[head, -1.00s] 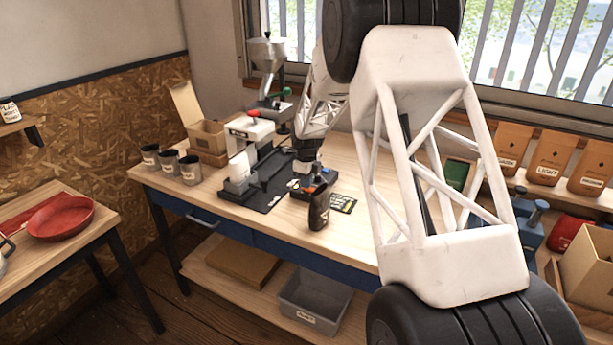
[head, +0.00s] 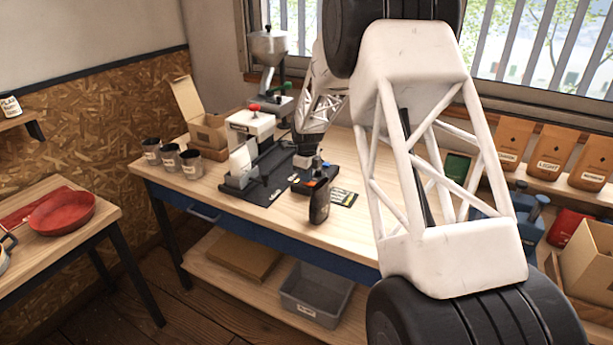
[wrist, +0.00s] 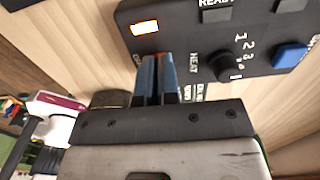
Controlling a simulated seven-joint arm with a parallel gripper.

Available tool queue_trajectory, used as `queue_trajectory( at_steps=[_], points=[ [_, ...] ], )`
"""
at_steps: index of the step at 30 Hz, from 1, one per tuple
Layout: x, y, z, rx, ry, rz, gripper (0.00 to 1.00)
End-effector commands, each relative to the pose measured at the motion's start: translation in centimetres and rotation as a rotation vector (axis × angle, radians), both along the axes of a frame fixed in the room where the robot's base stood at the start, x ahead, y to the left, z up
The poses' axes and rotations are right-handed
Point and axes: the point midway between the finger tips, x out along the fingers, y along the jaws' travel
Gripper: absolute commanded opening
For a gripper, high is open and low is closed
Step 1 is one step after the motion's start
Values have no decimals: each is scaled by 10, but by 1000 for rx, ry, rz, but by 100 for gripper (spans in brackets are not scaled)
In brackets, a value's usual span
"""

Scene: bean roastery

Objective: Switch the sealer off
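The sealer's black control panel (wrist: 185,40) fills the upper part of the wrist view. The fingertips overlap the panel's near edge, just below the lit rectangle; contact cannot be told. They hide part of a label.
A dark pouch or bottle (head: 319,202) stands at the front of the bench beside a dark card (head: 344,197). A white press with a red knob (head: 250,126), several dark cups (head: 170,157) and an open carton (head: 207,127) stand left.

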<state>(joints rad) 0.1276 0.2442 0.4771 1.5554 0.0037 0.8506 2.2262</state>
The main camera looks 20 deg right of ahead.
Motion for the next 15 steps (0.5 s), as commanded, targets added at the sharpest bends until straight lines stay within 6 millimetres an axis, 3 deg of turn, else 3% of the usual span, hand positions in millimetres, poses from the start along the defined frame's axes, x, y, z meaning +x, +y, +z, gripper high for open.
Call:
queue_trajectory(
  at_steps=[1,15],
  points=[
    [-9,1,-19,4,28,1,0],
    [-19,-10,-15,3,31,-1,0]
  ],
)
